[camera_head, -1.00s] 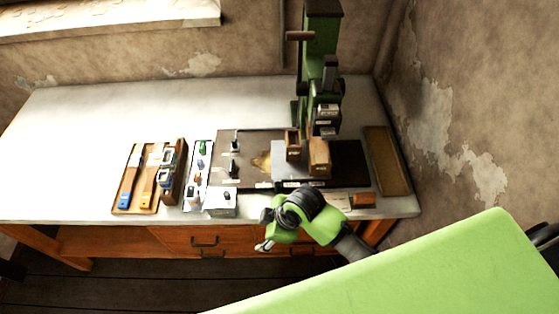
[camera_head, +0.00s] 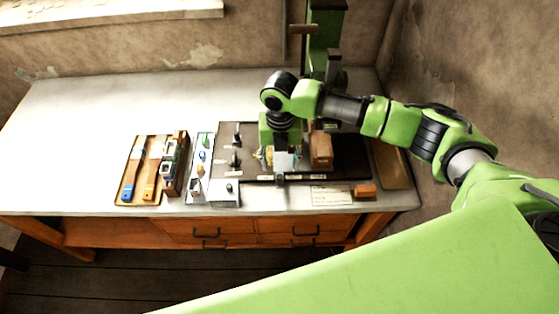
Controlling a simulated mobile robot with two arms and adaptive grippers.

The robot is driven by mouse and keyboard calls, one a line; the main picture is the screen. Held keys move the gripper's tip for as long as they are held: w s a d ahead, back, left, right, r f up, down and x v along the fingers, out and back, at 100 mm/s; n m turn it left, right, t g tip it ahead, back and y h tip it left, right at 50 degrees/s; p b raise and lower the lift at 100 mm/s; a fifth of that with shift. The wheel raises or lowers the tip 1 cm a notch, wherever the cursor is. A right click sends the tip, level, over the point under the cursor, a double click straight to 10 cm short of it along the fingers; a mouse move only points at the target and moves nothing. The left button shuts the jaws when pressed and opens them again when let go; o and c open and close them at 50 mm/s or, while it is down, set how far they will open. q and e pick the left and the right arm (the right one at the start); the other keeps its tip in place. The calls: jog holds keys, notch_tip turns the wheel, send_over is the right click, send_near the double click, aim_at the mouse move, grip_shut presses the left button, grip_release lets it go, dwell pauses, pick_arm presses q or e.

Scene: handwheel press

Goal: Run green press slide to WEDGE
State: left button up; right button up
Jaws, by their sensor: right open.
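The green press (camera_head: 326,55) stands at the back right of the table. Its lower part is largely hidden behind my right arm. A brown bar or handle (camera_head: 303,29) sticks out to the left near its top. My right gripper (camera_head: 282,163) points down over the dark base plate (camera_head: 345,175), in front and to the left of the press, and is open. It is beside the wooden block (camera_head: 321,150); I cannot tell whether it touches anything. A smaller block beside that one is mostly hidden. No WEDGE marking is readable. My left gripper is not in view.
A tray with blue- and orange-ended tools (camera_head: 131,180) lies left. A panel with knobs (camera_head: 198,170) and a grey box (camera_head: 225,194) stand next to it. A brown tray (camera_head: 391,168) is right of the plate. A paper label (camera_head: 332,195) lies in front. The table's left is clear.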

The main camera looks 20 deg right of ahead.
aim_at(280, 176)
notch_tip(280, 176, down, 6)
jog(key=b, duration=0.5)
jog(key=shift+r, duration=0.15)
notch_tip(280, 176, down, 3)
jog(key=shift+f+b, duration=0.1)
jog(key=shift+b, duration=0.6)
jog(key=shift+f, duration=0.35)
jog(key=c, duration=1.4)
